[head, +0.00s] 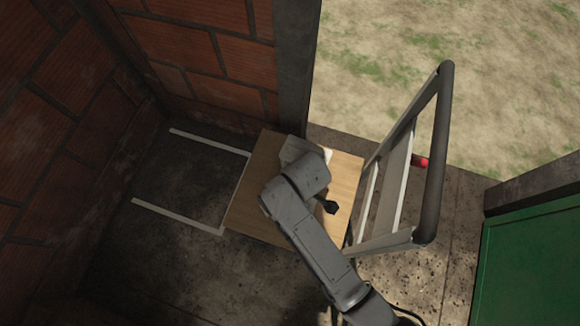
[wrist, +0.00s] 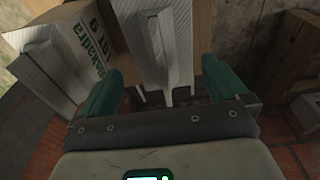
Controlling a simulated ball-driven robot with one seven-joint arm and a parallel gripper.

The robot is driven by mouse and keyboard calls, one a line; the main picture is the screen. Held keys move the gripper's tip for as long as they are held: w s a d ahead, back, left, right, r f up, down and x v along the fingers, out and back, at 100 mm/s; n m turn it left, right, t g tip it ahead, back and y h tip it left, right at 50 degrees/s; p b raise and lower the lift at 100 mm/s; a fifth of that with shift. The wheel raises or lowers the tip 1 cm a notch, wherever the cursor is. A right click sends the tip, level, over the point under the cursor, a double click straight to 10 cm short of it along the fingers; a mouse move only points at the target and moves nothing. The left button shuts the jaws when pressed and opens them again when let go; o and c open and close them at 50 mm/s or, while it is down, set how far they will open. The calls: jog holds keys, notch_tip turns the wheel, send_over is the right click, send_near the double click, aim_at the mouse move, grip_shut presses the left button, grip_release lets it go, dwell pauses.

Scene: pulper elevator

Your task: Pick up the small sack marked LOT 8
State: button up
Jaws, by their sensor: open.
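In the wrist view, a box-shaped pale thing with green print (wrist: 80,42) stands at the upper left, beyond my left finger. The print includes LOT and a digit at an angle; I cannot tell whether the digit is an 8. My gripper (wrist: 160,68) is open, its two green fingers apart. Two pale ribbed pieces stand ahead, the left one (wrist: 40,62) overlapping the printed thing and the right one (wrist: 160,45) between the fingers; I cannot tell what they are. In the head view, my arm hides most of the gripper. No sack can be made out there.
In the head view, a wooden board (head: 255,205) lies under my arm, with a pale object (head: 303,150) partly hidden on it. A grey tube frame (head: 440,130) stands to its right. Brick walls (head: 185,40) close the left and back. Floor at left, between white lines, is clear.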

jog(key=shift+a+f+b, duration=0.2)
jog(key=shift+f+b, duration=0.05)
jog(key=shift+f, duration=1.05)
jog(key=shift+a+f+b, duration=0.2)
jog(key=shift+f+b, duration=0.05)
jog(key=shift+f, duration=1.05)
jog(key=shift+c, duration=0.4)
jog(key=shift+r, duration=0.1)
jog(key=c, duration=1.7)
